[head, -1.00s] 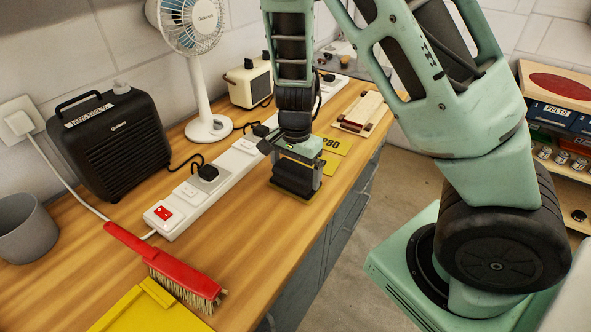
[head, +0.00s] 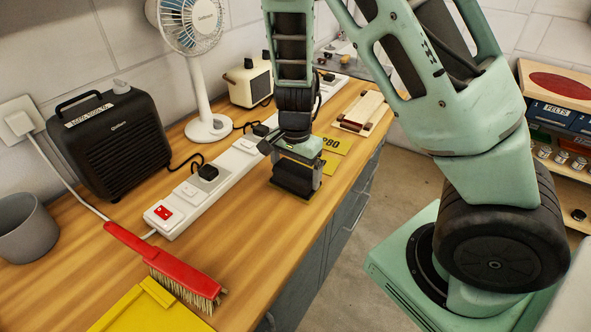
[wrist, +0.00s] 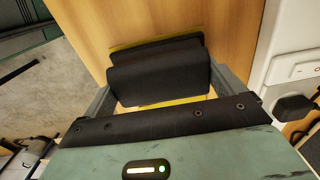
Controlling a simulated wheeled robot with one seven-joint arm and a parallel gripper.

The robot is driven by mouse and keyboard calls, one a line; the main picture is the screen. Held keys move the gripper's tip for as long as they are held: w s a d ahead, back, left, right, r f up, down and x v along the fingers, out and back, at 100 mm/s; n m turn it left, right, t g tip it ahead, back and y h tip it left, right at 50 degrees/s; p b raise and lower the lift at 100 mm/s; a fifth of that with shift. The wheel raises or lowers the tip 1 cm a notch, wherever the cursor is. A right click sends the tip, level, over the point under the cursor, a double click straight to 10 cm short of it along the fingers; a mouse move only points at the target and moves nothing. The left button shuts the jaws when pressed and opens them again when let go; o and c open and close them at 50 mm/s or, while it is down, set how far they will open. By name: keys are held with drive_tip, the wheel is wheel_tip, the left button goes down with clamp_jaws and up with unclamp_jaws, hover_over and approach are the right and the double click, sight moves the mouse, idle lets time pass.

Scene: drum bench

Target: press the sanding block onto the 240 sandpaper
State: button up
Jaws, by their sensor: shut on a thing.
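The sanding block (head: 292,180) is a dark block in my gripper (head: 296,174), held low over the bench. It also shows in the wrist view (wrist: 160,72), between the two fingers. A yellow sheet (head: 312,194) shows at its edges directly beneath it. The block covers most of this sheet, and no number on it is readable. Whether the block touches the sheet or hovers just above it, I cannot tell. Another yellow sandpaper sheet, marked P80 (head: 334,144), lies farther back along the bench, with more yellow paper beside it.
A white power strip (head: 226,170) runs left of the gripper, with a fan (head: 206,128) and black heater (head: 108,142) behind. A red brush (head: 165,265) and yellow dustpan (head: 150,308) lie in front. A wooden item (head: 362,112) lies behind. Bare wood (head: 250,235) lies in front of the block.

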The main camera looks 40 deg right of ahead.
drive_tip(key=shift+f, duration=0.3)
idle(0.8)
drive_tip(key=shift+r+p, duration=2.85)
drive_tip(key=shift+r, duration=0.15)
